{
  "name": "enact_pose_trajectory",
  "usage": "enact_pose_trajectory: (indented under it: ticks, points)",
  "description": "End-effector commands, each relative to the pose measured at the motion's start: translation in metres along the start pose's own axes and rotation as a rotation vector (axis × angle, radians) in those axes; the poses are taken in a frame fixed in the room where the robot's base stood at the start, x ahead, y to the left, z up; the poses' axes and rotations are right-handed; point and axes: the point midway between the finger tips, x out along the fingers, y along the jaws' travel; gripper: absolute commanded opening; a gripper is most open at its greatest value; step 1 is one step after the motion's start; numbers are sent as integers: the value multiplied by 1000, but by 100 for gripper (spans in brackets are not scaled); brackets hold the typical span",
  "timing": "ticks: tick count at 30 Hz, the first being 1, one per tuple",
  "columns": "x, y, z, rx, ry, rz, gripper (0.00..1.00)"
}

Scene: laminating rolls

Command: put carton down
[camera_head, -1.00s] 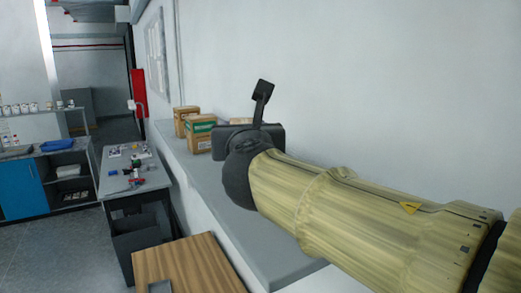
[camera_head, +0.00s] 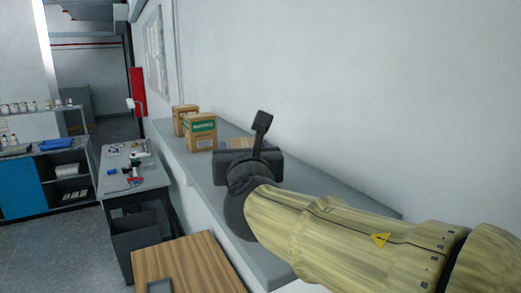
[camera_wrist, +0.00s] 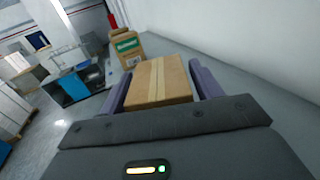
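A brown cardboard carton (camera_wrist: 158,82) with a pale tape strip along its top lies between the two purple fingers of my gripper (camera_wrist: 160,68) in the wrist view. The fingers press close along both its sides, so my gripper is shut on it. In the head view only the top of this carton (camera_head: 243,142) shows beyond my dark gripper (camera_head: 248,167). They are over the long grey ledge (camera_head: 208,172) along the wall. The carton's underside is hidden, so I cannot tell whether it touches the ledge.
A carton with a green label (camera_head: 201,132) stands farther along the ledge, with another brown carton (camera_head: 180,120) behind it. The white wall (camera_head: 330,90) runs close on the right. A grey worktable (camera_head: 135,180) and a wooden-topped table (camera_head: 190,262) stand left of the ledge.

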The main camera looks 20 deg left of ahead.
Motion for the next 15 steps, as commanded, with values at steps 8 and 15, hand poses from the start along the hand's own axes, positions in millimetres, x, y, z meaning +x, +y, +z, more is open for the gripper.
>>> enact_pose_trajectory:
  ticks: [8, 15]
  points:
    - [0, 0, 0, 0, 0, 0, 73]
    - [-7, 0, 1, 3, -1, 0, 73]
